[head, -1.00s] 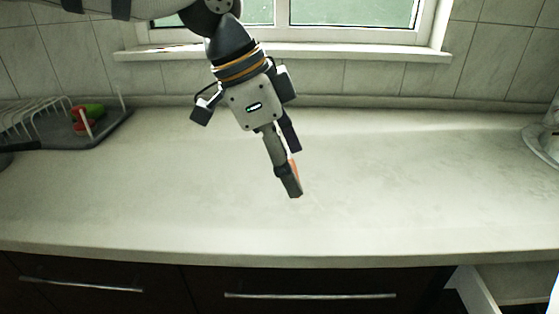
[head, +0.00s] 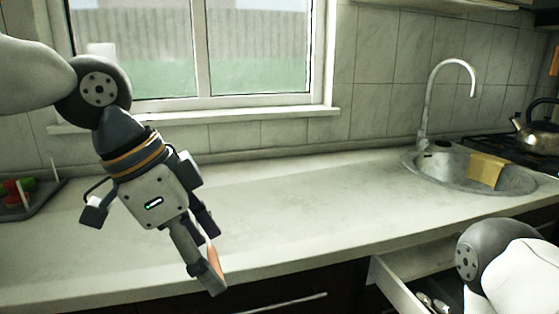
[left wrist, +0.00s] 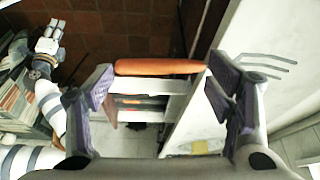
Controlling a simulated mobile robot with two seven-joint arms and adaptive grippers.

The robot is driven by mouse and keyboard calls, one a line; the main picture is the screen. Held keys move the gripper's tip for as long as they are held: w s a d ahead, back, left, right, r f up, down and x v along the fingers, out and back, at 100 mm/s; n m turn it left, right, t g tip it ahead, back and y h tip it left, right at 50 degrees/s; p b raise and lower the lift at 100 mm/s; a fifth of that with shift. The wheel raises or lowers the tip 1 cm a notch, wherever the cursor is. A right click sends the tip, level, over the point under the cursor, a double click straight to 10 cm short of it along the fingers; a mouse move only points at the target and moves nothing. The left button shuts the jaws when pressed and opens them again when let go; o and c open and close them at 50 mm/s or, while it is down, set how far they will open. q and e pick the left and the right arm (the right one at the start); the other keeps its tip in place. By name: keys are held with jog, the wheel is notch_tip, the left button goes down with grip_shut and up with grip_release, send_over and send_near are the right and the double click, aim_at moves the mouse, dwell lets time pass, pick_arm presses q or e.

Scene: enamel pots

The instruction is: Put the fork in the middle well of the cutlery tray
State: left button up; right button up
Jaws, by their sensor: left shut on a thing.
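The fork has an orange handle (left wrist: 160,67) and grey tines (left wrist: 268,62). My left gripper (head: 216,284) is shut on it, and the handle spans between the fingers in the left wrist view. The tines stick out past the right-hand finger, and the neck is hidden behind that finger. In the head view, only a bit of orange shows at the fingers, in front of the counter edge. Below the fork, the left wrist view shows a pale divided tray (left wrist: 175,86) with orange in it, apparently the cutlery tray in the open drawer. My right gripper (left wrist: 48,40) shows small at the upper left there.
The open drawer (head: 397,285) stands out below the counter at the lower right, with pale items inside and my right arm over part of it. A sink (head: 425,165) with a tap and a kettle (head: 540,125) stand right; a dish rack is left.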

pick_arm(q)
jog(key=w+a+f+n+t+y, duration=0.1)
jog(key=a+f+n+y, duration=0.1)
jog(key=a+f+n, duration=0.2)
jog(key=w+a+f+n+t+y, duration=0.1)
jog(key=a+f+n, duration=0.3)
jog(key=f+n, duration=0.5)
jog(key=shift+w+f+n+t+y, duration=0.3)
jog(key=shift+f+n+t+y, duration=0.1)
jog(key=shift+t+y, duration=0.15)
